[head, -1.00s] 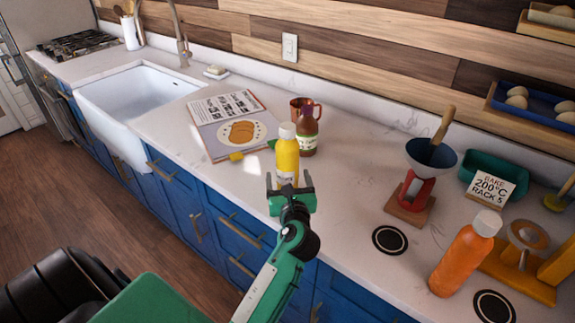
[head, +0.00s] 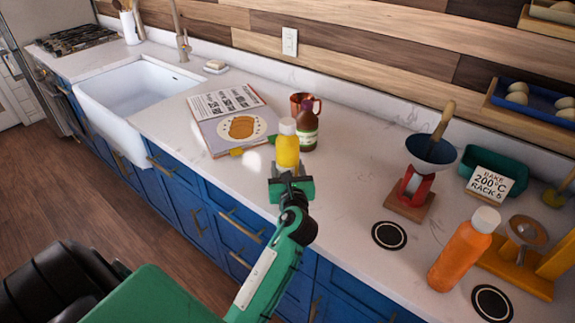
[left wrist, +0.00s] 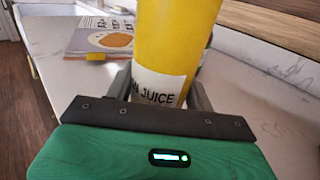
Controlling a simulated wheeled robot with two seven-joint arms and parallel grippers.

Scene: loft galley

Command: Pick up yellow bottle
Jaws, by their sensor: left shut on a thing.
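The yellow bottle (head: 287,150) has a white cap and stands upright near the counter's front edge. It fills the middle of the left wrist view (left wrist: 172,45), where its white label reads "JUICE". My left gripper (head: 289,176) is shut on the lower part of the yellow bottle, with a finger on either side of it in the left wrist view (left wrist: 165,92). The gripper hides the bottle's base, so I cannot tell whether it touches the counter. My right gripper is not in view.
An open cookbook (head: 215,105) lies to the left.

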